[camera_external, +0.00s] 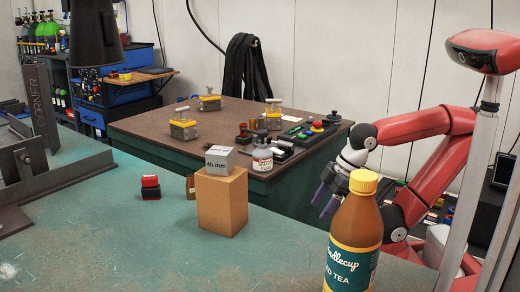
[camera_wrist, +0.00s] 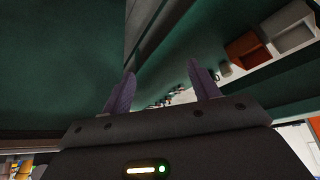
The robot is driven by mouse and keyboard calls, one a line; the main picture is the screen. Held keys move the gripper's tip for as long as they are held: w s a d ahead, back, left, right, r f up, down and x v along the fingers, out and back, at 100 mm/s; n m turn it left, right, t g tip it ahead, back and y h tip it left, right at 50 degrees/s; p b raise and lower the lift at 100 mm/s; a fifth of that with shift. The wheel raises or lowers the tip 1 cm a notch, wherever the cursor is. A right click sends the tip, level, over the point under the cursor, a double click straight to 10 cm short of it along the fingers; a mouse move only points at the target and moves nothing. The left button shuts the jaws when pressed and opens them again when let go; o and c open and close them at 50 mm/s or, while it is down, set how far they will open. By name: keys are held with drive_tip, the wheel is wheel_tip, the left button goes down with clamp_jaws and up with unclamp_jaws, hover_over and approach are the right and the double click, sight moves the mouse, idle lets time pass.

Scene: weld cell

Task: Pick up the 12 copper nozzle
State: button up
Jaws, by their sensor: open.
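I cannot single out a nozzle marked 12 with certainty. A small brown, narrow-topped piece (camera_external: 190,187) stands on the green worktop beside the red blocks; it is too small to tell if it is the nozzle. Some small copper-coloured cylinders (camera_external: 262,134) stand on the brown-topped table, also with no readable marking. My gripper (camera_external: 322,203) has purple fingers and is behind the tea bottle, right of the tan block and apart from it. In the wrist view my gripper (camera_wrist: 162,82) is open, with nothing between the fingers.
A tea bottle (camera_external: 355,235) stands at the front right. A tan block (camera_external: 221,203) bears a grey block marked 45 mm (camera_external: 220,159). Stacked red blocks (camera_external: 151,187) lie to its left. The front-left green worktop (camera_external: 120,240) is clear.

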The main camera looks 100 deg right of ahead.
drive_tip(key=shift+c, duration=1)
